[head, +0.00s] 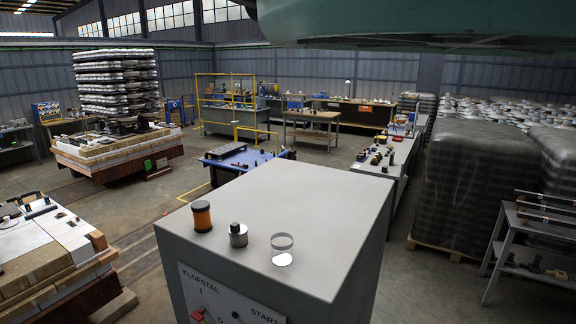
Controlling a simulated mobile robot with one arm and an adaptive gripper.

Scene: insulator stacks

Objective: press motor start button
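A large grey cabinet (290,195) stands close in the lower middle. Its front face carries a white label panel (215,300) with the words "KLOFSTAL" and "START" and the marks I and O. A red knob or switch (198,316) shows at the bottom edge, partly cut off. The START lettering (265,316) is at the lower edge of the picture. The button itself is not visible; the lower panel is outside the frame. My gripper is not in view.
On the cabinet top stand an orange-and-black cylinder (201,216), a small metal piece (238,235) and a clear round piece (282,249).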

